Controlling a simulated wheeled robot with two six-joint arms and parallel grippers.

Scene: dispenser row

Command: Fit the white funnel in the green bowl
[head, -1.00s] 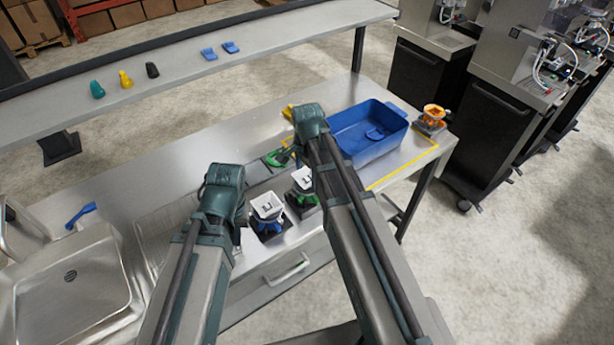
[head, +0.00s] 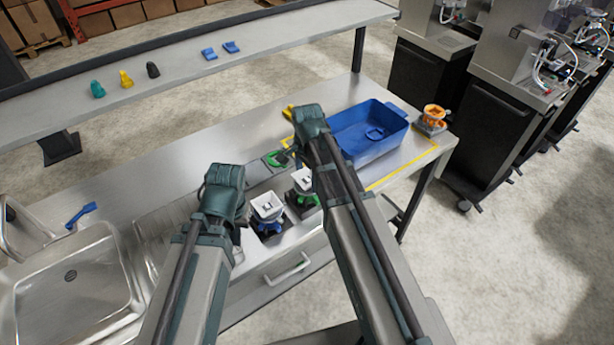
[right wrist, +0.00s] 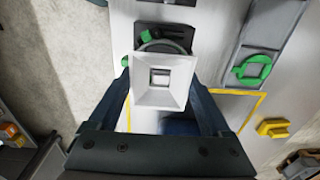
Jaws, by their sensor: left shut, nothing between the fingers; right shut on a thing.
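The white funnel (right wrist: 160,80) is square-rimmed with a square hole. My right gripper (right wrist: 165,95) is shut on it, one finger on each side. In the head view the funnel (head: 304,181) shows just left of my right forearm, over the green bowl (head: 306,200). In the right wrist view the funnel hides most of the bowl's stand, and green parts (right wrist: 150,38) show beyond its upper edge. I cannot tell whether funnel and bowl touch. My left gripper (head: 240,222) is shut and empty near the sink side, its fingertips mostly hidden by its wrist.
A second white funnel (head: 267,204) sits on a blue bowl on a dark stand, between my arms. A blue bin (head: 398,125) and an orange dispenser piece (head: 433,115) stand right. A green ring (head: 277,158) lies behind.

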